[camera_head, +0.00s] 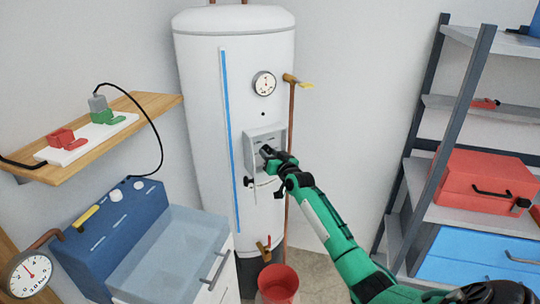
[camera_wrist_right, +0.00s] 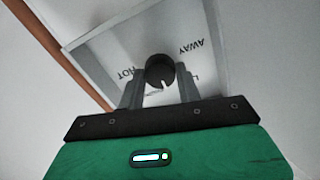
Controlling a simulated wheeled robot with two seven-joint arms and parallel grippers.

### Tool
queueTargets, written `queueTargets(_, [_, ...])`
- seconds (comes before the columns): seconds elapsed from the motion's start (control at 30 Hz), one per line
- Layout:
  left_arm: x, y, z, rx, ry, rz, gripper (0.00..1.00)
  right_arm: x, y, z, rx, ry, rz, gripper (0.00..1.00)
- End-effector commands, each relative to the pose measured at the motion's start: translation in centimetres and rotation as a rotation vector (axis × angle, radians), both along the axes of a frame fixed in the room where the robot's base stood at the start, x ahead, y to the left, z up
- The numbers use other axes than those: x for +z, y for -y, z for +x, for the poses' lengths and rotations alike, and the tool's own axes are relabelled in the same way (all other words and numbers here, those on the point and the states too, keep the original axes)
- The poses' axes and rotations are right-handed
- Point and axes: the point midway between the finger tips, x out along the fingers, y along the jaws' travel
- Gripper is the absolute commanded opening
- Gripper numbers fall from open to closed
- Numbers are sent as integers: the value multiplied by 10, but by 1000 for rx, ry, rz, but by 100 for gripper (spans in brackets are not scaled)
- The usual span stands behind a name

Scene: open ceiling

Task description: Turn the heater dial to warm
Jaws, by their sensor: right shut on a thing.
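The heater (camera_head: 205,120) is a tall white tank against the back wall. A grey control box (camera_head: 255,137) is fixed to its front, and its open lid or frame also shows in the right wrist view. In the right wrist view the dial (camera_wrist_right: 160,69) is a dark round knob with a white pointer mark, on a panel (camera_wrist_right: 112,62) with the words "HOT" and "AWAY". My right gripper (camera_wrist_right: 159,88) has its two fingers on either side of the dial and is shut on it. In the head view the right gripper (camera_head: 268,155) covers the dial. My left gripper is not in view.
A red bucket (camera_head: 278,284) stands below. A blue sink unit (camera_head: 150,250) and wooden shelf (camera_head: 150,103) are at left. A rack with a red toolbox (camera_head: 475,180) stands at right.

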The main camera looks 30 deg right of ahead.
Motion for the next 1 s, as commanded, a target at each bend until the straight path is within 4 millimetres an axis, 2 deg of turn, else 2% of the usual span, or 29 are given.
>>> queueTargets(0.5, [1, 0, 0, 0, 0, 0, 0, -1, -1, 0, 1, 32, 447, 12])
queueTargets(0.7, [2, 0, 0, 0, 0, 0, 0, -1, 0, 0, 0, 42, 555, 12])
queueTargets(1.0, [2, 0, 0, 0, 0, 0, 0, -2, 0, 0, 0, 47, 629, 12])
